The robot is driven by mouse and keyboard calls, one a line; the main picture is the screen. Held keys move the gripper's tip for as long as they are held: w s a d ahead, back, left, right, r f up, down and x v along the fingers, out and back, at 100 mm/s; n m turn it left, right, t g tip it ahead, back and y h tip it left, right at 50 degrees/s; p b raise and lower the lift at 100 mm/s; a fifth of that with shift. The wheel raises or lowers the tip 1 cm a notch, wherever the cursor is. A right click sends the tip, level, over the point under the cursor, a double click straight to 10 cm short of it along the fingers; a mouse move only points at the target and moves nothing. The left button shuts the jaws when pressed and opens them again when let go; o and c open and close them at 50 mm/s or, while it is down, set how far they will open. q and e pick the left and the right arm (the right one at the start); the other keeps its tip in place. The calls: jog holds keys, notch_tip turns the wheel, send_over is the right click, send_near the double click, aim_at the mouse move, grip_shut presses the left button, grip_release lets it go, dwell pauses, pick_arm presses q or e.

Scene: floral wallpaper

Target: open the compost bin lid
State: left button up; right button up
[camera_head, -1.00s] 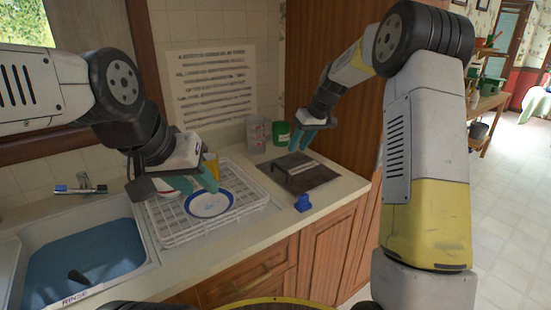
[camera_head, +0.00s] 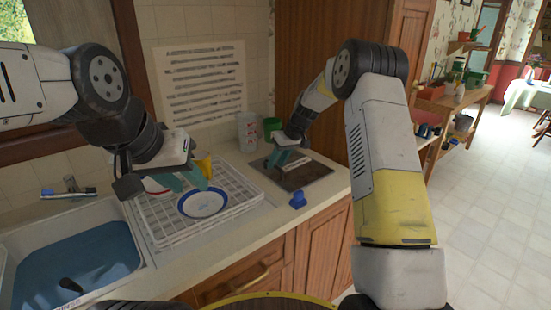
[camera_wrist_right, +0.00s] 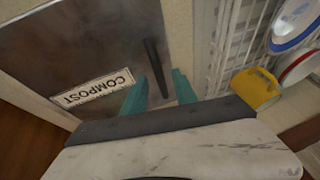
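The compost bin lid (camera_head: 312,176) is a dark metal plate lying shut in the countertop. In the right wrist view the lid (camera_wrist_right: 85,45) bears a white COMPOST label (camera_wrist_right: 92,88) and a black bar handle (camera_wrist_right: 157,68). My right gripper (camera_head: 282,159) is over the lid's left part. Its teal fingers, seen in the wrist view (camera_wrist_right: 160,88), are apart, with the handle's near end between or just beyond their tips; contact is unclear. My left gripper (camera_head: 185,181) is open and empty above the dish rack.
The white dish rack (camera_head: 185,236) with a blue-rimmed plate (camera_head: 203,203) and yellow mug (camera_wrist_right: 255,88) stands beside the lid. A blue object (camera_head: 298,200) lies in front. A pale canister (camera_head: 247,132) and green container (camera_head: 271,127) stand behind. The sink (camera_head: 75,262) is at left.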

grip_shut()
dwell(1.4)
